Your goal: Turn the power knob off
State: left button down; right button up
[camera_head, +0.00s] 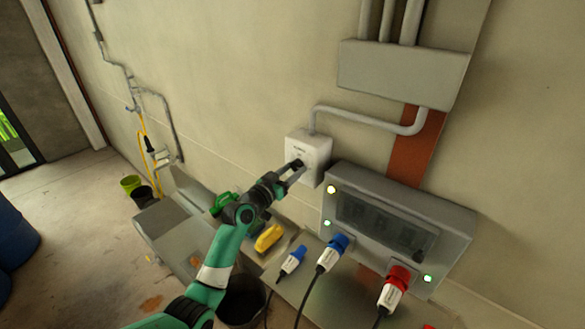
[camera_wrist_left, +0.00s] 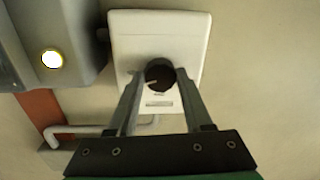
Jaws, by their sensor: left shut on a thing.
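The power knob is a round black knob (camera_wrist_left: 160,74) with a light pointer mark, on the front of a white wall box (camera_head: 308,148). In the left wrist view the white box (camera_wrist_left: 160,30) fills the upper middle. My left gripper (camera_head: 295,168) is at the knob, one finger on each side of it, shut on it. In the left wrist view its fingers (camera_wrist_left: 160,88) reach up to the knob's two sides. In the head view the fingers partly hide the knob. The right gripper is not in view.
A grey panel (camera_head: 450,222) with lit lamps stands to the right of the white box. Blue plugs (camera_head: 333,252) and a red plug (camera_head: 396,285) with cables sit below. A conduit (camera_head: 365,117) runs above. A yellow object (camera_head: 268,238) lies near my arm.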

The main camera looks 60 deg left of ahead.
pick_arm(q)
jog(key=n+p, duration=0.1)
jog(key=n, duration=0.2)
jog(key=shift+r+n+p, duration=0.2)
jog(key=shift+n+p, duration=0.1)
jog(key=shift+p, duration=0.1)
jog(key=n+p, duration=0.1)
jog(key=n, duration=0.2)
jog(key=shift+h+p, duration=0.3)
jog(key=shift+p, duration=0.05)
jog(key=n+p, duration=0.1)
jog(key=n, duration=0.2)
jog(key=shift+n, duration=0.4)
jog(key=shift+a+n+h+p, duration=0.1)
jog(key=shift+n+h+p, duration=0.2)
jog(key=shift+n+p, duration=0.85)
jog(key=shift+n+b, duration=0.35)
jog(key=shift+n, duration=0.2)
jog(key=shift+c, duration=1.6)
grip_release()
jog(key=shift+s, duration=0.15)
